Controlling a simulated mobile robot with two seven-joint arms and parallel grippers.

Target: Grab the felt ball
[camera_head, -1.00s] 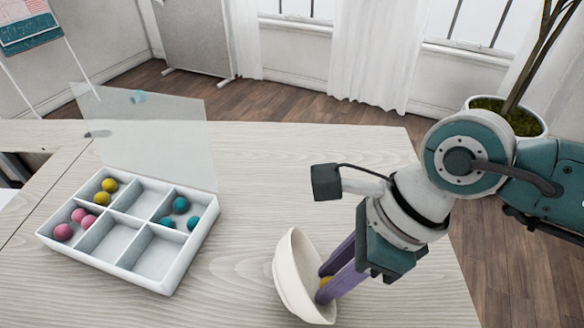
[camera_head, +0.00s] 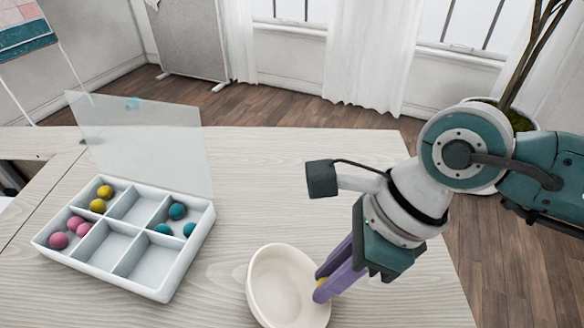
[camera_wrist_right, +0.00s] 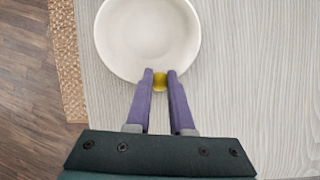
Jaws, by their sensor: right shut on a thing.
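A yellow felt ball (camera_wrist_right: 160,82) is held between the purple fingertips of my right gripper (camera_wrist_right: 160,77) in the wrist view. In the head view only a sliver of the ball (camera_head: 321,282) shows between the fingers of my right gripper (camera_head: 321,285). The gripper is shut on the ball, at the right rim of a cream bowl (camera_head: 272,292). The bowl looks empty and sits upright on the table; it also shows in the wrist view (camera_wrist_right: 147,35). I cannot tell how high the ball is above the table. My left gripper is not in view.
A white compartment box (camera_head: 162,291) at the left holds yellow, pink and teal balls in separate compartments. Its clear lid (camera_head: 145,140) stands open behind it. A potted plant stands beyond the right edge.

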